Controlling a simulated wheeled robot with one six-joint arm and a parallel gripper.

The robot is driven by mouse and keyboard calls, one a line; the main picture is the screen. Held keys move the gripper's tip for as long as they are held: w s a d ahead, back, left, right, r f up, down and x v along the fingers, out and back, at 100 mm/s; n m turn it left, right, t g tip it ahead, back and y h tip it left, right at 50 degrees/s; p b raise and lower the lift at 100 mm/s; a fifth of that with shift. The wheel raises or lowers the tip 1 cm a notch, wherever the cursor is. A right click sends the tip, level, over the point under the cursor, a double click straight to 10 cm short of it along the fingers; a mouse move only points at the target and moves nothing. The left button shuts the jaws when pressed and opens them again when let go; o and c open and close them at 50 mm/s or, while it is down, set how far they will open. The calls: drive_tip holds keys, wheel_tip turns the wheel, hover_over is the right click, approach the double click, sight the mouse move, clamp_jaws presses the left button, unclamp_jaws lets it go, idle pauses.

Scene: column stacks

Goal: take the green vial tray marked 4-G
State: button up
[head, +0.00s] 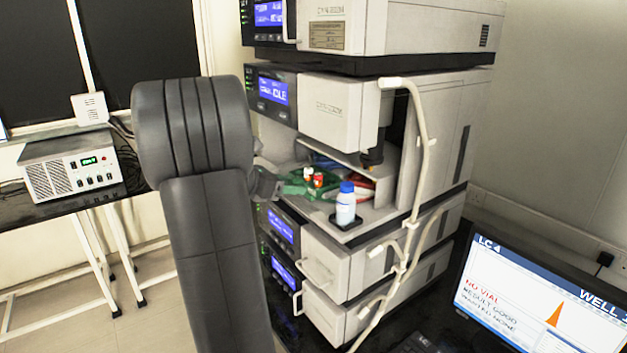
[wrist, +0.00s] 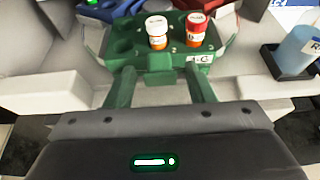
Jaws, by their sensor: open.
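The green vial tray (wrist: 124,47) lies ahead of my gripper in the wrist view, inside the instrument's open bay. It holds a white-capped vial (wrist: 157,30) and a red-capped vial (wrist: 196,27); empty holes show at its left. Its front label (wrist: 200,58) ends in "-G"; the first character is hard to read. A green tab (wrist: 160,62) sticks out at its front. My gripper (wrist: 163,74) is open, its fingers apparently either side of this tab; contact is unclear. In the head view the tray (head: 296,188) shows beyond my arm, which hides most of my gripper.
A blue-capped bottle (head: 345,205) stands in a black holder right of the tray. A red item (head: 361,190) lies behind it. A pale hose (head: 424,145) runs down the stack's front right. The instrument unit above (head: 330,110) overhangs the bay.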

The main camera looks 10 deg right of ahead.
drive_tip(key=shift+c, duration=0.2)
drive_tip(key=c, duration=0.9)
